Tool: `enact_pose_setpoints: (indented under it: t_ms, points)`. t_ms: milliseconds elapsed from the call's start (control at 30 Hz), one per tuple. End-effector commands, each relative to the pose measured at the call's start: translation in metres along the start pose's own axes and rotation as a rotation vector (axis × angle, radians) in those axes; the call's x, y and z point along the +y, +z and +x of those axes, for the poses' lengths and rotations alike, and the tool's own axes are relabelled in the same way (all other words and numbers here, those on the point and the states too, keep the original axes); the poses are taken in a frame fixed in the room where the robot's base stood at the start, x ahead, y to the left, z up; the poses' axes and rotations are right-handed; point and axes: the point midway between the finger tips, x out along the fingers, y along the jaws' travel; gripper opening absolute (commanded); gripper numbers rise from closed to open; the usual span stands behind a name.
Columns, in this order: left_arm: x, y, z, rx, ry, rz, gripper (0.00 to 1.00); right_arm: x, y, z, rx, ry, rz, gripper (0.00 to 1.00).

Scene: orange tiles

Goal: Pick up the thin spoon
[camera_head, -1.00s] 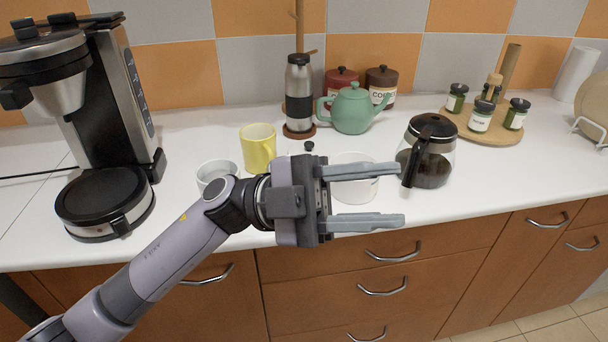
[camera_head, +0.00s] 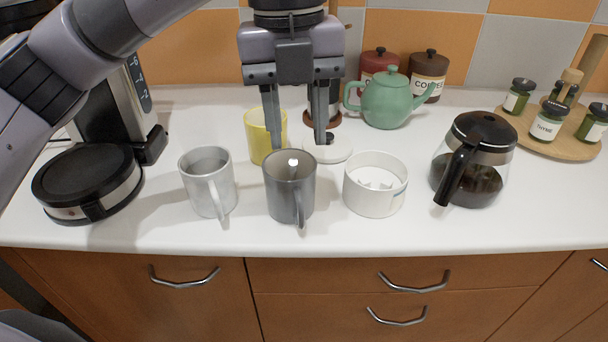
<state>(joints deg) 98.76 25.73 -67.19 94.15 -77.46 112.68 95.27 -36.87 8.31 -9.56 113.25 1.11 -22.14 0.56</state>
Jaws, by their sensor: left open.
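No thin spoon shows clearly. A small bright spot (camera_head: 293,162) shows inside the mouth of a dark grey mug (camera_head: 290,195); I cannot tell whether it is part of a spoon. My left gripper (camera_head: 298,145) points down with its two fingers apart and nothing visible between them. Its fingertips appear just above and behind the grey mug's rim in the picture; the exact gap is unclear. The fingers partly hide a yellow mug (camera_head: 258,140) and a steel-and-black flask behind. My right gripper is out of view.
A light grey mug (camera_head: 207,180) stands left of the dark one, a white round container (camera_head: 375,190) right. A glass coffee pot (camera_head: 485,150) stands further right. The front counter strip (camera_head: 400,232) is clear.

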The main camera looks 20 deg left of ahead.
Motion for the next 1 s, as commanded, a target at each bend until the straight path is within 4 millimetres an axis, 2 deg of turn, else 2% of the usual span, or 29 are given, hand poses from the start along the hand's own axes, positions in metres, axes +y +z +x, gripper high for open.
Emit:
enact_pose_setpoints:
  t_ms: [167,600,900,967,1000]
  points:
    - [0.006,0.005,0.003,-0.037,0.026,-0.031,0.40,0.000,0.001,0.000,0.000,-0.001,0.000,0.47]
    - [0.010,0.006,0.060,-0.032,0.023,-0.029,0.40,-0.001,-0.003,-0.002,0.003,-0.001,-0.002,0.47]
    - [0.010,0.006,0.066,-0.034,0.021,-0.028,0.40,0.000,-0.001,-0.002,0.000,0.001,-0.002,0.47]
    - [0.010,0.006,0.066,-0.034,0.021,-0.028,0.24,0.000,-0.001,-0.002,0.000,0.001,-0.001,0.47]
    - [0.010,0.006,0.066,-0.033,0.021,-0.028,0.11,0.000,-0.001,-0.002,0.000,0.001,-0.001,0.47]
